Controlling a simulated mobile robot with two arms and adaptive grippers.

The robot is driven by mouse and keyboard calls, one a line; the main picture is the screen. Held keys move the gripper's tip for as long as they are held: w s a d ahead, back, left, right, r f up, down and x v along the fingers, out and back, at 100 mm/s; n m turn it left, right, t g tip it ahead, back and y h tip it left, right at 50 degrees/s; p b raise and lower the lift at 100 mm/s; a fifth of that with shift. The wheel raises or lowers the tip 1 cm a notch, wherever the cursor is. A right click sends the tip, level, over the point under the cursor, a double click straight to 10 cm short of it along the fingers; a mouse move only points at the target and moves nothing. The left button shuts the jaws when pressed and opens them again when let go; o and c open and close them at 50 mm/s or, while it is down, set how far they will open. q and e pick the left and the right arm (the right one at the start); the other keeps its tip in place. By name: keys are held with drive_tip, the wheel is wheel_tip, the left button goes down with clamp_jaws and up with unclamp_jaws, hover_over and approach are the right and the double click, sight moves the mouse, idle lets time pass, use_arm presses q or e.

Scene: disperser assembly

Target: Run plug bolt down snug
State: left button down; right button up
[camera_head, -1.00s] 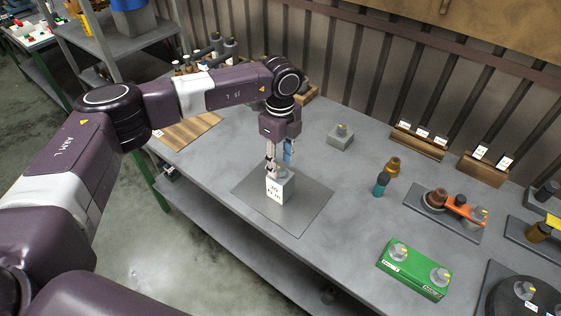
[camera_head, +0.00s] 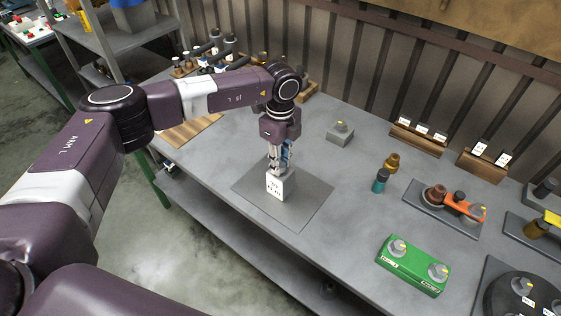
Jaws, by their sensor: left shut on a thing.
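A pale grey block (camera_head: 290,191) with a white printed label stands upright on the flat grey plate (camera_head: 312,214) near the bench's front edge. My left gripper (camera_head: 279,167) points straight down at the top of this block. It is shut on what appears to be the plug bolt at the block's top. The fingers and the block's top edge hide the bolt, so I cannot tell how far in it sits. My right gripper is not in view.
A grey block with a knob (camera_head: 341,132) stands behind. Brown and teal fittings (camera_head: 381,181) stand to the right. A green box with two knobs (camera_head: 413,266) lies at front right. Wooden label holders (camera_head: 417,138) line the back. Bench around the plate is clear.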

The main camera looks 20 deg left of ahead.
use_arm(q)
drive_tip(key=m+b, duration=0.4)
drive_tip(key=m, duration=0.1)
drive_tip(key=shift+f+b, duration=0.2)
drive_tip(key=shift+b, duration=0.1)
drive_tip(key=m+b, duration=0.4)
drive_tip(key=m, duration=0.1)
drive_tip(key=m+b, duration=0.3)
drive_tip(key=m, duration=0.2)
drive_tip(key=shift+r+m, duration=0.15)
drive_tip(key=shift+m, duration=0.25)
drive_tip(key=shift+r+m+b, duration=0.1)
drive_tip(key=shift+m+b, duration=0.75)
drive_tip(key=shift+m, duration=1.05)
drive_tip(key=c, duration=1.7)
unclamp_jaws()
